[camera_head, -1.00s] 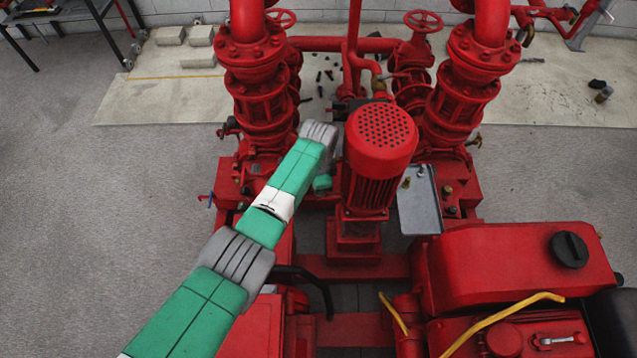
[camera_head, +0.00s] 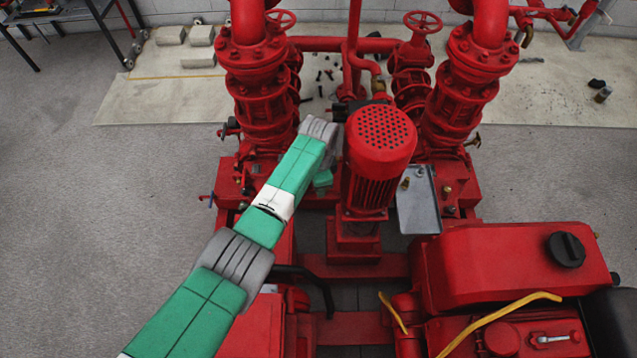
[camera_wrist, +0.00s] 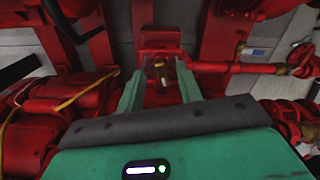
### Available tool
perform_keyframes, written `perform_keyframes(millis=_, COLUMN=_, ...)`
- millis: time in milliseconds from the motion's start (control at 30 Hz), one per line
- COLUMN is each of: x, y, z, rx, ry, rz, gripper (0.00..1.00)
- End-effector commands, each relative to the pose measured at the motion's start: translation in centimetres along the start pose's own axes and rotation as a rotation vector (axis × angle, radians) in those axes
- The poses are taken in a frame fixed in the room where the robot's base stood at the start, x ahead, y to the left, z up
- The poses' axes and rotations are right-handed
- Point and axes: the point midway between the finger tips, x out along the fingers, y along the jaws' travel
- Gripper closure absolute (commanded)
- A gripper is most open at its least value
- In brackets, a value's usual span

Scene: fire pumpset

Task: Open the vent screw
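In the wrist view, a small brass-coloured fitting (camera_wrist: 161,72) stands out from the red pump body (camera_wrist: 160,42); it may be the vent screw, but it is small and dark. My gripper (camera_wrist: 159,76) has its two green fingers apart, one on each side of this fitting. Gaps seem to show between the fitting and both fingers, and I cannot make out contact. In the head view, my arm (camera_head: 292,175) reaches to the left side of the red motor (camera_head: 380,140). The fingertips and the fitting between them are hidden there.
Red valve columns (camera_head: 262,90) stand left and right behind the motor. A grey tray (camera_head: 418,212) with small parts lies right of the motor. A red tank (camera_head: 500,265) fills the front right. In the wrist view, a red pipe (camera_wrist: 235,67) runs right of the fingers.

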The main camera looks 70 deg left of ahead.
Motion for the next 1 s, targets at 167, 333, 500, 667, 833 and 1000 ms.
perform_keyframes(millis=167, x=-4.4, y=-0.1, z=0.0, rx=-0.001, ry=0.002, rz=-0.002, gripper=0.65)
perform_keyframes(millis=333, x=-6.0, y=0.0, z=0.0, rx=-0.001, ry=0.001, rz=-0.001, gripper=0.65)
perform_keyframes(millis=500, x=-6.1, y=0.0, z=0.0, rx=-0.001, ry=0.000, rz=-0.001, gripper=0.65)
perform_keyframes(millis=667, x=-6.1, y=0.0, z=0.0, rx=-0.001, ry=0.000, rz=-0.001, gripper=0.65)
perform_keyframes(millis=833, x=-6.1, y=0.0, z=0.0, rx=-0.001, ry=0.000, rz=-0.001, gripper=0.65)
perform_keyframes(millis=1000, x=-6.1, y=0.0, z=0.0, rx=-0.001, ry=0.000, rz=-0.001, gripper=0.65)
